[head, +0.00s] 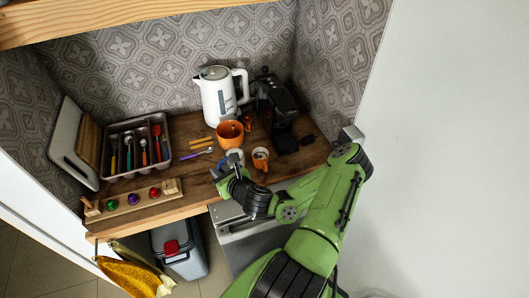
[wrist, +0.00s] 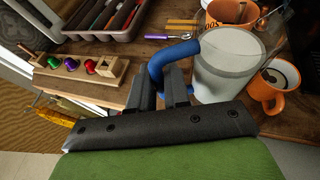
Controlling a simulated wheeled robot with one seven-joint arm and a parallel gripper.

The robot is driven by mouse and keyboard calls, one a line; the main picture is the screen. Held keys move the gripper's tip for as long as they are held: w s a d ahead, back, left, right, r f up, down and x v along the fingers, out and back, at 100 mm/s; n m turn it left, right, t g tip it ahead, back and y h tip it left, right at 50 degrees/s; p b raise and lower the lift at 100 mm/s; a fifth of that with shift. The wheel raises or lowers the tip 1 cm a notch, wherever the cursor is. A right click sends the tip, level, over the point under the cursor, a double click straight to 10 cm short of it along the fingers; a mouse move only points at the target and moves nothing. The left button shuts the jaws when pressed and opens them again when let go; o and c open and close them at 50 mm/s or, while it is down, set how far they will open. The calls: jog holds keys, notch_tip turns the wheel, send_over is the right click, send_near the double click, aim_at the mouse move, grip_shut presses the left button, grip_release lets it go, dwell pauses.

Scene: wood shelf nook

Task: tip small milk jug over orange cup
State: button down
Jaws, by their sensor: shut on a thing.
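The small milk jug (wrist: 224,70) is whitish and has a blue handle (wrist: 170,55). My gripper (wrist: 168,88) is shut on that handle. The jug looks about upright; I cannot tell whether it touches the counter. In the head view, the jug (head: 235,154) is partly hidden by my gripper (head: 228,174). An orange cup (head: 229,132) stands just behind the jug; it also shows in the wrist view (wrist: 221,14), partly hidden by the jug. A smaller orange cup (wrist: 262,88) with dark contents stands right of the jug, also seen in the head view (head: 260,154).
A white kettle (head: 217,98) and a black coffee machine (head: 279,106) stand at the back right. A utensil tray (head: 136,147) and a wooden block with coloured capsules (head: 133,200) are on the left. A purple-handled spoon (head: 196,154) lies between.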

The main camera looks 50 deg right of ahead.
dwell(0.3)
jog(key=shift+d+r+m+y+b, duration=0.3)
jog(key=shift+r+b, duration=0.15)
jog(key=shift+d+r+m+y+p, duration=0.4)
jog(key=shift+d+m+p, duration=0.1)
jog(key=shift+d, duration=0.1)
jog(key=shift+d+r+m+y+p, duration=0.3)
jog(key=shift+d+m+y+p, duration=0.1)
jog(key=shift+d+m+p, duration=0.15)
jog(key=shift+w+d+r+m+y+p, duration=0.1)
jog(key=shift+d+r+m+y+p, duration=0.3)
jog(key=shift+p, duration=0.85)
jog(key=shift+d+r, duration=0.1)
jog(key=shift+d, duration=0.1)
jog(key=shift+d+f+m, duration=0.25)
jog(key=shift+a, duration=0.1)
